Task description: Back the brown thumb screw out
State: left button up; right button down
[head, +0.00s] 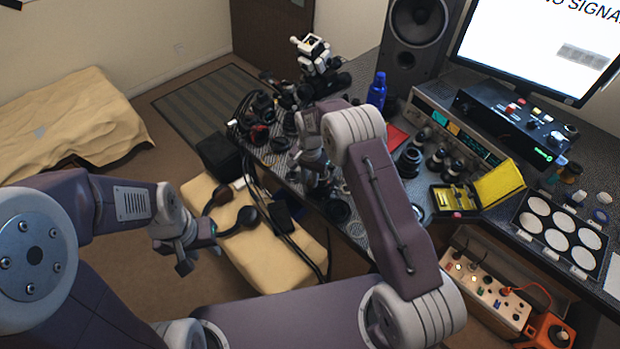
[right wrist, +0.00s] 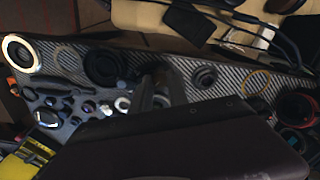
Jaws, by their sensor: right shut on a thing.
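My right gripper (head: 318,182) points down at the near part of the patterned bench, among dark lens parts. In the right wrist view its fingers (right wrist: 155,90) are close together, shut on a small dark brownish thing that appears to be the brown thumb screw. The fingers and shadow hide most of it, so its thread and seat cannot be made out. My left gripper (head: 197,250) is empty, with its fingers apart, in the air beside the cream padded seat, well away from the bench.
Dark rings and lens parts lie around the right gripper, including a black ring (right wrist: 102,66) and a pale-rimmed ring (right wrist: 20,53). A blue bottle (head: 377,91), a yellow-lidded case (head: 499,184) and a tray of white discs (head: 561,227) stand on the bench. Cables hang over its near edge.

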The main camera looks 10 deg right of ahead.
aim_at(310, 182)
jog(key=shift+n, duration=1.8)
jog(key=c, duration=1.3)
grip_release()
jog(key=shift+o, duration=0.2)
notch_tip(310, 182, up, 9)
